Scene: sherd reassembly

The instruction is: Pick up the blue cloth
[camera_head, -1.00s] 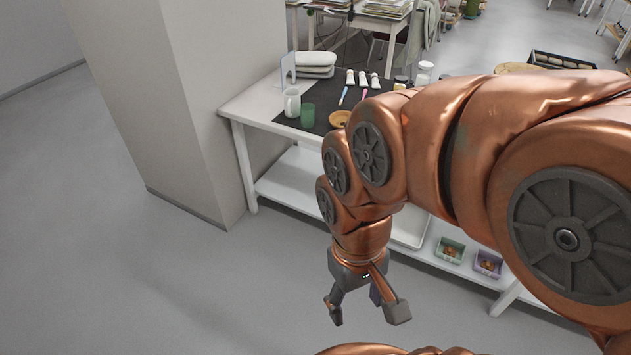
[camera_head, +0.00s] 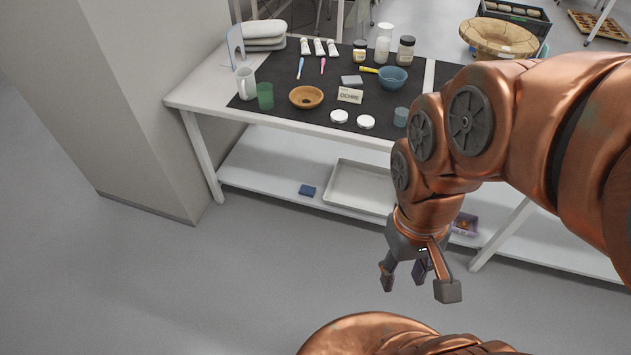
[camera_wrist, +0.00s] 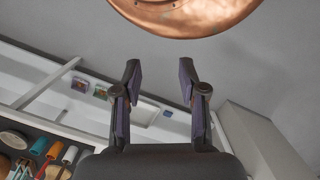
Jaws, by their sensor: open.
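The blue cloth (camera_head: 307,190) appears as a small folded blue piece on the white lower shelf (camera_head: 262,172) of the table, left of a pale tray (camera_head: 352,187). In the wrist view a small blue patch (camera_wrist: 167,113), likely the same cloth, shows beyond and between my fingers. My gripper (camera_head: 418,287) hangs in front of the table, below and to the right of the cloth in the head view, well apart from it. Its fingers are spread and empty, as the wrist view also shows (camera_wrist: 160,78).
The tabletop's dark mat (camera_head: 275,108) holds a white mug (camera_head: 245,84), a green cup (camera_head: 265,96), a wooden bowl (camera_head: 306,97), a blue bowl (camera_head: 392,77) and several jars. A grey pillar (camera_head: 130,100) stands left of the table. The floor in front is clear.

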